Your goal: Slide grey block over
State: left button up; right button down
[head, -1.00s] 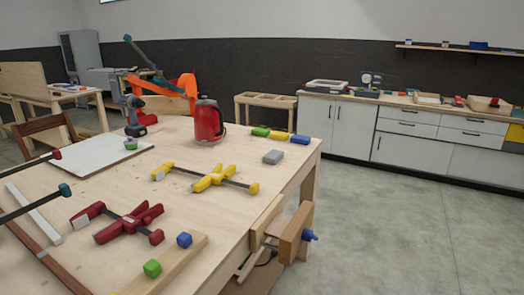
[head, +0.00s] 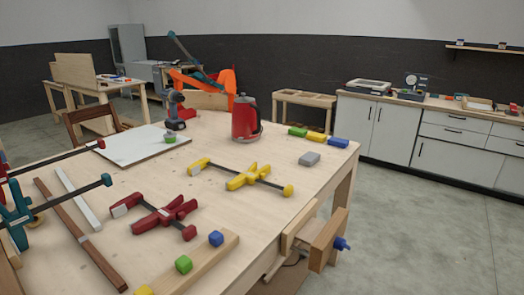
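The grey block (head: 310,159) lies flat on the wooden workbench (head: 220,206), near its right edge. It sits in front of a row of green (head: 298,132), yellow (head: 316,137) and blue (head: 338,142) blocks, apart from them. The yellow clamp (head: 245,178) lies to its left and nearer to me. Neither of my grippers shows in the head view.
A red kettle (head: 245,118), a drill (head: 174,110) and a white board (head: 128,147) stand or lie farther back. A red clamp (head: 160,215) and small cubes on a wooden strip are in front. A vise (head: 322,240) juts from the right side. Bench top around the grey block is clear.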

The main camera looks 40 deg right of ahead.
aim_at(309, 159)
jog(key=l+u, duration=0.3)
jog(key=l, duration=0.35)
jog(key=l+u, duration=0.3)
jog(key=l, duration=0.4)
jog(key=k+l+u, duration=0.1)
jog(key=l+u, duration=0.2)
jog(key=l, duration=0.35)
